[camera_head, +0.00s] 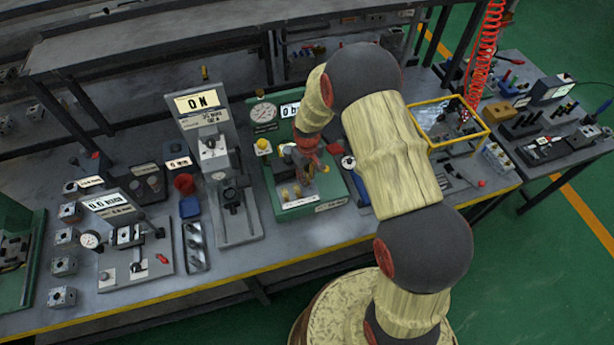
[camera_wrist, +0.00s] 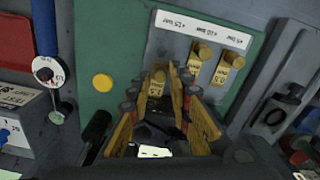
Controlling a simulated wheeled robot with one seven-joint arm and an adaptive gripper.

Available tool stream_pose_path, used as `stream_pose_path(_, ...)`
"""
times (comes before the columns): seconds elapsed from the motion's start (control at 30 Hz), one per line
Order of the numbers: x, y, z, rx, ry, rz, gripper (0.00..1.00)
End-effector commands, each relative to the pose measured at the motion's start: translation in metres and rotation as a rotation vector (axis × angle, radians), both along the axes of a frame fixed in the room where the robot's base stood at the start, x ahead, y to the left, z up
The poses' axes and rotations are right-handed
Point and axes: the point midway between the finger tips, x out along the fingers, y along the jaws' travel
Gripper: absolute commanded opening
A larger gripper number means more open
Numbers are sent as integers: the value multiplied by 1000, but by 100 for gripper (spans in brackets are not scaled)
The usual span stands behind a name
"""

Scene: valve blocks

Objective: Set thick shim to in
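A green fixture (camera_wrist: 98,50) carries a grey strip with small brass-coloured shims. In the wrist view, two shims, a left one (camera_wrist: 201,52) and a right one (camera_wrist: 229,65), stand by white labels at the strip's far end. A third brass-coloured piece (camera_wrist: 157,78) stands between my fingertips. I cannot tell which piece is the thick shim. My gripper (camera_wrist: 162,88) has its fingers apart, one on each side of the third piece, with no clear contact. In the head view my gripper (camera_head: 306,158) is low over the green fixture (camera_head: 274,182), and partly hides it.
A yellow button (camera_wrist: 102,83) and a gauge (camera_head: 263,112) are on the fixture. A grey press stand (camera_head: 218,150) with an ON sign is close on its left. A yellow-framed box (camera_head: 447,122) stands to the right. A blue-handled tool (camera_head: 357,185) lies beside the fixture.

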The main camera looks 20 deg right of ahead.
Motion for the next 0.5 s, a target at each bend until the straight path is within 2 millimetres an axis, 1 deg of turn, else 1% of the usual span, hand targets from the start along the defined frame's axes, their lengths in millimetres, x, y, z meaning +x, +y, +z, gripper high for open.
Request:
stream_pose_path(0.17, 1, 0, 29, 0, -5, 0, 20)
stream_pose_path(0.4, 1, 0, 79, 0, -5, 0, 20)
stream_pose_path(0.5, 1, 0, 94, 0, -4, 0, 20)
